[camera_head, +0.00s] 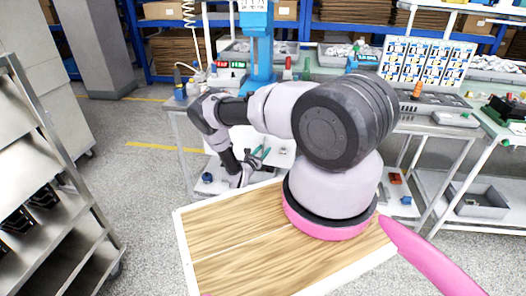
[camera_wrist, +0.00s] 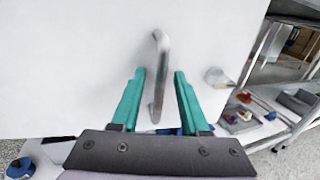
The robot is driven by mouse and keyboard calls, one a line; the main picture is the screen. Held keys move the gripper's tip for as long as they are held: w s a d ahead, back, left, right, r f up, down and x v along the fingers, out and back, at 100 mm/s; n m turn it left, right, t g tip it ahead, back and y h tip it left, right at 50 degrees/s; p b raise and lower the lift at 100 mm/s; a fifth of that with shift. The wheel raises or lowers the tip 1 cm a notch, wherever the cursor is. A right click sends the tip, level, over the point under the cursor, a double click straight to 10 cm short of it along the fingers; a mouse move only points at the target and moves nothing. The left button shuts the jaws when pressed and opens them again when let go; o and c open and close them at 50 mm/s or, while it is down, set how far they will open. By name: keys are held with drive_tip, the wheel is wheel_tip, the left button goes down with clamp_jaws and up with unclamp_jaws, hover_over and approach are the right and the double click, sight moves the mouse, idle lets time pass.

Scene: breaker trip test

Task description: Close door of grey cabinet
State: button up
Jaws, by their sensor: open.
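A pale, near-white panel (camera_wrist: 70,70), which looks like the cabinet door, fills much of the wrist view. A grey vertical bar handle (camera_wrist: 160,80) stands on it. My gripper (camera_wrist: 158,76) is open, with one teal finger on each side of the handle in the picture and gaps on both sides. I cannot tell how deep the handle sits between the fingers. In the head view my gripper (camera_head: 262,153) is low in front of the bench, by a pale panel (camera_head: 278,148) partly hidden by my arm. How far the door stands open is unclear.
The workbench (camera_head: 425,126) above carries a blue press (camera_head: 257,45), a sheet of labels (camera_head: 425,60) and tools. A lower shelf with small parts and a grey bin (camera_head: 478,200) is at right. A metal rack (camera_head: 40,190) stands at left. Grey floor (camera_head: 140,190) between is clear.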

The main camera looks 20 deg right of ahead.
drive_tip(key=shift+c, duration=0.3)
clamp_jaws()
drive_tip(key=shift+w, duration=0.1)
idle(1.0)
